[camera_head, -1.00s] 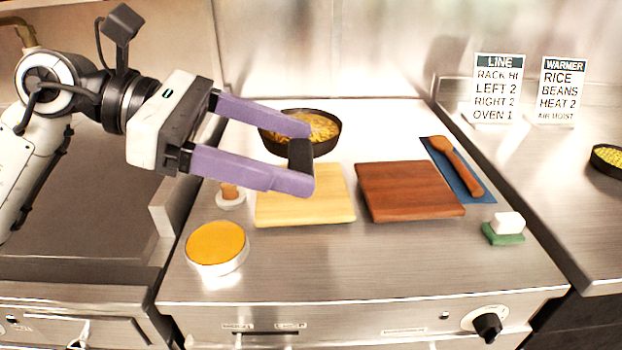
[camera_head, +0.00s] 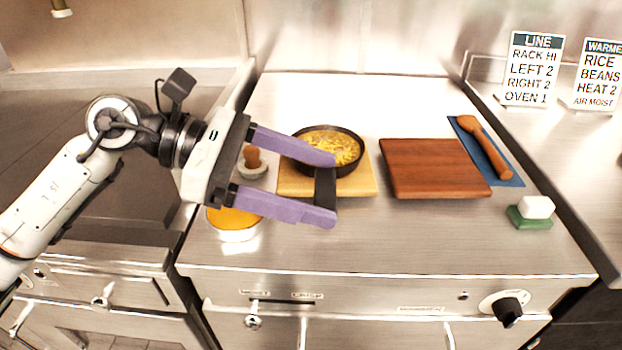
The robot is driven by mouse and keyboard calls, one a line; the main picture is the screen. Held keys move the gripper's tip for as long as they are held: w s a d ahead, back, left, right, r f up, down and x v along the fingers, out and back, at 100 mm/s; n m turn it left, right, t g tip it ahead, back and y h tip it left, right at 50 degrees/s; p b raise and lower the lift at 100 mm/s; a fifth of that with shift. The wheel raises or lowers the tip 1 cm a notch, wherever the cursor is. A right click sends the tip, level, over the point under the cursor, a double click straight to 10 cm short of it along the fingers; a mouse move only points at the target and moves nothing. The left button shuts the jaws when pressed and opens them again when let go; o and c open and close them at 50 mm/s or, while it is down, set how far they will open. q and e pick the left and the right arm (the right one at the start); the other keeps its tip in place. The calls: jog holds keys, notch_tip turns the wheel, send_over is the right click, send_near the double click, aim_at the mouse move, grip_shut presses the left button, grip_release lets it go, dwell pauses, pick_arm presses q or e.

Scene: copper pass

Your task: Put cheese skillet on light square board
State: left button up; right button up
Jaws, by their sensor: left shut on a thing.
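The cheese skillet (camera_head: 330,148) is a round dark pan with yellow, cheesy contents. It is over the back part of the light square board (camera_head: 294,186); I cannot tell whether it touches the board. Its dark handle points toward the front. My left gripper (camera_head: 325,188) comes in from the left and is shut on the handle, one purple finger at each end of the dark grip. The skillet and the fingers hide much of the board. My right gripper is not in view.
A dark reddish board (camera_head: 432,168) lies just right of the light one. Beyond it is a wooden utensil (camera_head: 486,148) on a blue mat (camera_head: 512,180). An orange-topped round tin (camera_head: 234,222) and a small wooden-knobbed item (camera_head: 252,160) stand left. A white block sits on a green pad (camera_head: 530,218) at right.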

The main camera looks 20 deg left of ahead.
pick_arm(q)
jog(key=shift+r, duration=0.1)
jog(key=o, duration=2)
jog(key=shift+f, duration=0.2)
jog(key=shift+r, duration=0.15)
jog(key=shift+b+v, duration=1.4)
jog(key=shift+v, duration=4.6)
